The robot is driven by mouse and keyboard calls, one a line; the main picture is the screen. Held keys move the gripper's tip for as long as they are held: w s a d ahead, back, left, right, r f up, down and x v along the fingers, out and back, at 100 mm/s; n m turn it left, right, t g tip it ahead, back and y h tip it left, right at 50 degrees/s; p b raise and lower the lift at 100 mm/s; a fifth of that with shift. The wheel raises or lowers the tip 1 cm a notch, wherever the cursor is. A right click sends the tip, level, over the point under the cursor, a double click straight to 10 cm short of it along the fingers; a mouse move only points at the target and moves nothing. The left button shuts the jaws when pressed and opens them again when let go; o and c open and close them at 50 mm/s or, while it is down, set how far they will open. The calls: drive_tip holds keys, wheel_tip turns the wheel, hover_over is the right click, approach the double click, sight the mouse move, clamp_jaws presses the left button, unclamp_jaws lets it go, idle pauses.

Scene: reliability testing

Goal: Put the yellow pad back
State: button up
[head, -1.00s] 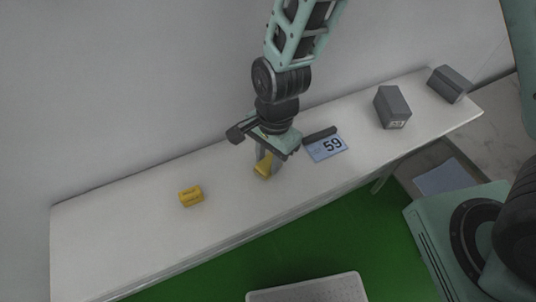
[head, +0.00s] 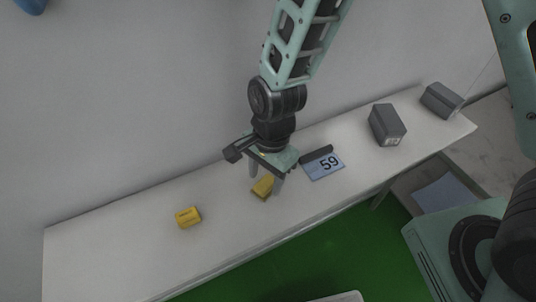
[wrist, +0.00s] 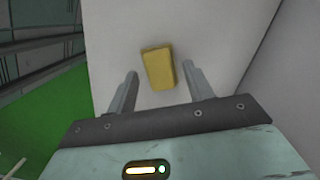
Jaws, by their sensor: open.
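A plain yellow block (head: 263,187), which I take to be the yellow pad, rests on the white table below my gripper (head: 265,181). My gripper is open, with one finger on each side of the block and gaps between. In the wrist view the yellow block (wrist: 158,68) lies on the white surface between and slightly beyond the fingertips (wrist: 160,72). A second yellow block with dark print (head: 188,217) lies on the table to the left, apart from the gripper.
The long white table (head: 120,245) stands against a grey wall. A blue card marked 59 (head: 324,165) with a dark bar lies right of the gripper. Two grey boxes (head: 387,125) (head: 441,100) stand farther right. Green floor (head: 290,262) shows in front.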

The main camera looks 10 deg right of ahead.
sight(270, 178)
wheel_tip(270, 178, up, 10)
drive_tip(key=w+d+b, duration=0.1)
drive_tip(key=s+d+r+n, duration=0.3)
drive_tip(key=s+n, duration=0.3)
drive_tip(key=n, duration=0.3)
drive_tip(key=s+d+r+n+t, duration=0.1)
drive_tip(key=s+d+r+n, duration=0.2)
drive_tip(key=s+n, duration=0.3)
drive_tip(key=d+n, duration=0.1)
drive_tip(key=n, duration=0.2)
drive_tip(key=shift+s+r+h, duration=0.15)
drive_tip(key=shift+s+h, duration=0.1)
drive_tip(key=shift+h, duration=0.15)
